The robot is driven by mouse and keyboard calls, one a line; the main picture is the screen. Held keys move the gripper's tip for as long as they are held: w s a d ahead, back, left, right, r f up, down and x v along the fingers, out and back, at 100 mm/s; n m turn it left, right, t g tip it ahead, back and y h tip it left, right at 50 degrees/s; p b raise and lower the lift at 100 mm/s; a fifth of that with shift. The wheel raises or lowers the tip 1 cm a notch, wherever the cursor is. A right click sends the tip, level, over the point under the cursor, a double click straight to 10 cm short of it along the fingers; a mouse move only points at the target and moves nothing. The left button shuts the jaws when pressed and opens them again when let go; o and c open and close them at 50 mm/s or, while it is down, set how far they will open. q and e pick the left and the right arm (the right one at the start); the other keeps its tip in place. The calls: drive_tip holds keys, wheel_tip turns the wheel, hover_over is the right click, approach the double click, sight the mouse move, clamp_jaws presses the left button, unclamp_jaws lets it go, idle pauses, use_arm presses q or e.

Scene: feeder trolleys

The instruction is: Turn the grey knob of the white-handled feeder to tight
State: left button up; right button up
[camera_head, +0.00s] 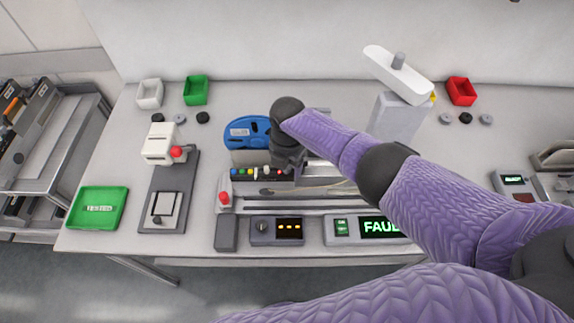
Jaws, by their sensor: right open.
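My right gripper (289,160) points down at the middle of the table, over the feeder unit with the blue reel (243,132). It is open, but its fingertips are small and partly hidden, and I cannot tell whether they touch anything. My purple right arm comes in from the right and covers part of this unit. A white handle and a grey knob on the feeder cannot be told apart for certain here. My left gripper is not in view.
A green tray (97,210) lies at left.

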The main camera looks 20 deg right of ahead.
drive_tip(key=shift+c, duration=0.4)
clamp_jaws()
